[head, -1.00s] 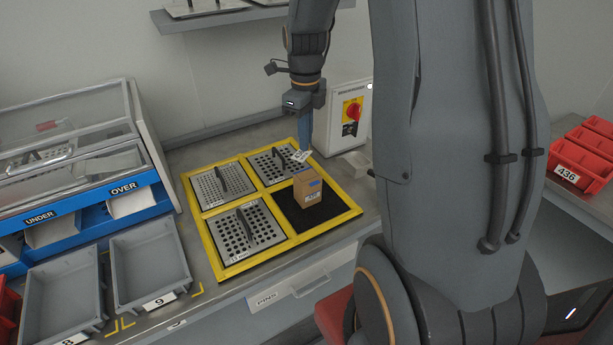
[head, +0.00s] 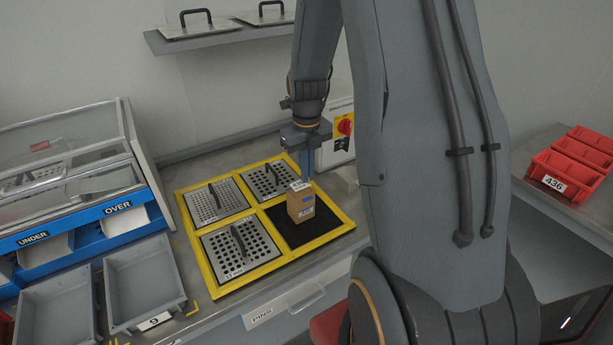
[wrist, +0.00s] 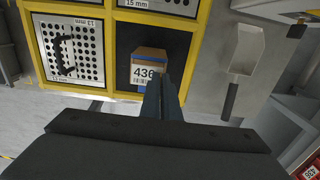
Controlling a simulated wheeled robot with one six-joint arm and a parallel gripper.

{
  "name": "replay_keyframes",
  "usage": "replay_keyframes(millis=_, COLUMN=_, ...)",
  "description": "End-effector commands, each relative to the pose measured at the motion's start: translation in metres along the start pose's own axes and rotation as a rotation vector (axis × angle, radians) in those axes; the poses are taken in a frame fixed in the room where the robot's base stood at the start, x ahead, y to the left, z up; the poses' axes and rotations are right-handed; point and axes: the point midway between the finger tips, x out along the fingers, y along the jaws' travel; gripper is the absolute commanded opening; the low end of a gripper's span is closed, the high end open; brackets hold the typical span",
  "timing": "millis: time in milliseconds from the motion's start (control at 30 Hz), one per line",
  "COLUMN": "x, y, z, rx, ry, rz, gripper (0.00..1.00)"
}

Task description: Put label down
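The white label (wrist: 145,73) reads 436 above a barcode. In the head view the label (head: 299,185) is at the top of a small cardboard box (head: 300,207). The box also shows in the wrist view (wrist: 149,54), behind the label. My gripper (head: 306,176) points down beside the box top. In the wrist view its fingers (wrist: 164,88) are together at the label's right edge, shut on it. I cannot tell whether the label touches the box or hovers just above it.
The box stands on a black square in a yellow frame (head: 258,204); the other squares hold perforated plates with handles. A grey scoop (wrist: 242,55) lies right of the frame. Grey bins (head: 143,278) stand left, red bins (head: 563,170) right. A switch box (head: 337,138) stands behind.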

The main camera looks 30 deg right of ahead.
Motion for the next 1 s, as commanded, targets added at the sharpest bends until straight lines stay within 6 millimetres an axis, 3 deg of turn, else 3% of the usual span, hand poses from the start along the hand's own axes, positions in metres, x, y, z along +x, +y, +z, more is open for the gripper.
replay_keyframes(millis=200, x=0.019, y=0.0, z=0.0, rx=-0.001, ry=0.001, rz=0.0, gripper=0.0)
replay_keyframes(millis=567, x=0.023, y=0.0, z=0.0, rx=-0.001, ry=0.0, rz=0.0, gripper=0.0)
replay_keyframes(millis=700, x=0.023, y=0.0, z=0.0, rx=-0.001, ry=0.0, rz=0.0, gripper=0.21)
replay_keyframes(millis=1000, x=0.021, y=0.0, z=0.0, rx=-0.001, ry=0.0, rz=0.0, gripper=0.21)
